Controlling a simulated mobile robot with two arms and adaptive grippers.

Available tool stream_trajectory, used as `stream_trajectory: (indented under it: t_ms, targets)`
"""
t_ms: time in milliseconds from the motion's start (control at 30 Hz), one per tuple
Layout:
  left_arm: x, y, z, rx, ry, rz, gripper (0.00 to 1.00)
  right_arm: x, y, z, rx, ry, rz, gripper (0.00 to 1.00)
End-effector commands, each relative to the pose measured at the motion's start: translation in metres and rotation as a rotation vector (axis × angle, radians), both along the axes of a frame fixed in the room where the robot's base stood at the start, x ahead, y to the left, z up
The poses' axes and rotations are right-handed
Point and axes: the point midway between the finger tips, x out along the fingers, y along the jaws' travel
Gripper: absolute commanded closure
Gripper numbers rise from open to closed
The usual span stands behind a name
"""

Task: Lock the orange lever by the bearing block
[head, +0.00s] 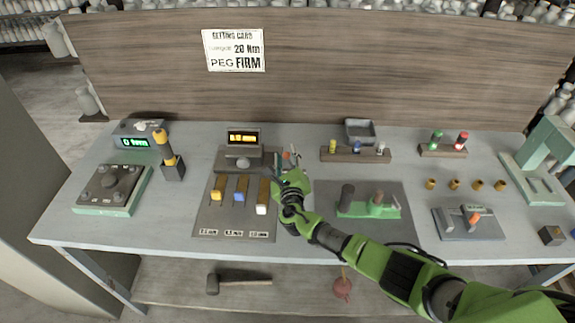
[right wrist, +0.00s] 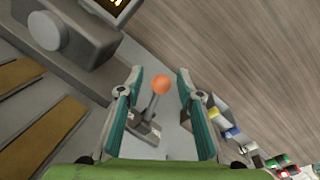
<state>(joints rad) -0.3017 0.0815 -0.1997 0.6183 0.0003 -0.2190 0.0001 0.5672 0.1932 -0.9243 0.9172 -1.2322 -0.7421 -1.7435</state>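My right gripper (head: 283,179) is over the middle of the bench, beside the grey device with the amber display. In the right wrist view the gripper (right wrist: 158,88) is open. A lever with an orange ball knob (right wrist: 161,84) stands tilted on a small metal base (right wrist: 145,130) between its two teal fingers. I see a gap on both sides of the knob, with no finger touching it. In the head view the gripper largely hides this lever. Another orange part (head: 474,218) sits on a grey plate (head: 485,233) with grey blocks at the right. My left gripper is not in view.
The display device (head: 243,140) and a board of pegs (head: 212,218) are left of my right gripper. A wooden rack (head: 345,154) and a green fixture (head: 355,209) are to its right. A wooden panel (head: 330,65) closes the back.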

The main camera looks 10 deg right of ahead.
Motion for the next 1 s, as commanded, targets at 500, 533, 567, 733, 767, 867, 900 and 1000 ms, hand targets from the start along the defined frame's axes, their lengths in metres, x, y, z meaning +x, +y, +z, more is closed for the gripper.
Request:
stream_trajectory:
  t_ms: [500, 533, 567, 733, 767, 867, 900, 1000]
  targets:
    - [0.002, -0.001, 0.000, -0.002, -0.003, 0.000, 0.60, -0.068, 0.010, 0.005, 0.002, 0.002, 0.002, 0.66]
    - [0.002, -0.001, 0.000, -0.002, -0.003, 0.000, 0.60, -0.073, 0.011, 0.005, 0.001, 0.002, 0.001, 0.66]
    - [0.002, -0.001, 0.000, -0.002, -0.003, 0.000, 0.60, -0.077, 0.012, 0.006, 0.001, 0.002, 0.001, 0.66]
    - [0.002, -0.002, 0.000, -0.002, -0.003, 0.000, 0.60, -0.100, 0.015, 0.009, 0.000, 0.001, 0.002, 0.66]
    - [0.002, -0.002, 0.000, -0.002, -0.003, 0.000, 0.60, -0.103, 0.016, 0.009, 0.000, 0.002, 0.001, 0.66]
    - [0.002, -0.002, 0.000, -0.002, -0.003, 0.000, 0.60, -0.110, 0.017, 0.010, 0.000, 0.001, 0.001, 0.66]
    - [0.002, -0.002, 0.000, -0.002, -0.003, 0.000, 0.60, -0.112, 0.017, 0.011, -0.001, 0.001, 0.001, 0.66]
    - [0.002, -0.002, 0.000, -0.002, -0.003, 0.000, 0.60, -0.115, 0.018, 0.011, -0.001, 0.001, 0.001, 0.66]
